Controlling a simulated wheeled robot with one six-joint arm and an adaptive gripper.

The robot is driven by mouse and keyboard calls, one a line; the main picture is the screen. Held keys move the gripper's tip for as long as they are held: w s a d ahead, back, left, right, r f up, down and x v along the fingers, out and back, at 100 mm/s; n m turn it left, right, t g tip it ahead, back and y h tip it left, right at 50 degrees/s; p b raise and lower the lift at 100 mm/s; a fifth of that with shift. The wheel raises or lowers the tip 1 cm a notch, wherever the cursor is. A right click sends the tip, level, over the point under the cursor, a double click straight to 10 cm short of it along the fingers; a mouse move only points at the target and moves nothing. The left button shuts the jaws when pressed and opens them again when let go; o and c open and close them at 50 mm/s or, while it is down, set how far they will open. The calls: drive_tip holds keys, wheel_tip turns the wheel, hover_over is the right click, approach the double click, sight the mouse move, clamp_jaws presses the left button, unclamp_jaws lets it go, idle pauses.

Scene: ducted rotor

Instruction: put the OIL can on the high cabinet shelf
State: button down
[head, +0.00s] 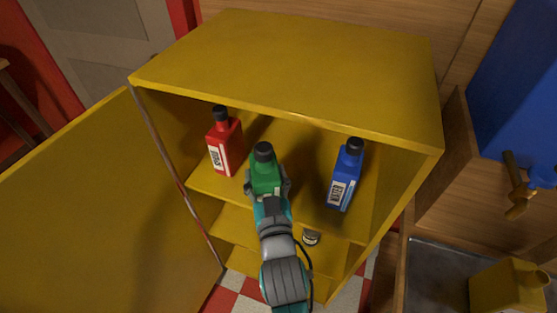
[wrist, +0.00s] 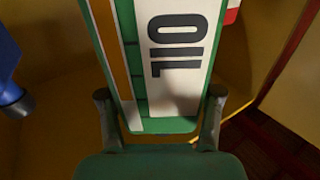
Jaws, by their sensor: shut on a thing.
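The green OIL can (head: 264,176), with a black cap, is in my gripper (head: 267,190) at the high shelf (head: 298,203) of the yellow cabinet (head: 290,65). In the wrist view the can's OIL label (wrist: 178,55) faces me, and the fingers of my gripper (wrist: 160,118) are on both sides of the can's lower part. The can looks upright, between a red bottle (head: 223,145) on the left and a blue bottle (head: 345,178) on the right. My arm hides the can's base in the head view, so I cannot tell whether it touches the shelf.
The cabinet door (head: 110,205) stands open at the left. The cabinet's top panel overhangs the shelf. A small can (head: 311,238) stands on a lower shelf. A yellow container (head: 508,287) is at the lower right. Gaps show on both sides of the OIL can.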

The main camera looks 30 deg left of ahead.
drive_tip(key=shift+w+r, duration=0.1)
idle(0.3)
drive_tip(key=shift+d, duration=0.2)
drive_tip(key=w+a+f, duration=0.1)
drive_tip(key=w+a, duration=0.2)
drive_tip(key=w, duration=1)
drive_tip(key=shift+a+f, duration=0.15)
drive_tip(key=shift+f, duration=0.15)
idle(0.4)
drive_tip(key=shift+w, duration=0.1)
drive_tip(key=shift+f, duration=0.6)
idle(0.9)
drive_tip(key=shift+c, duration=0.7)
unclamp_jaws()
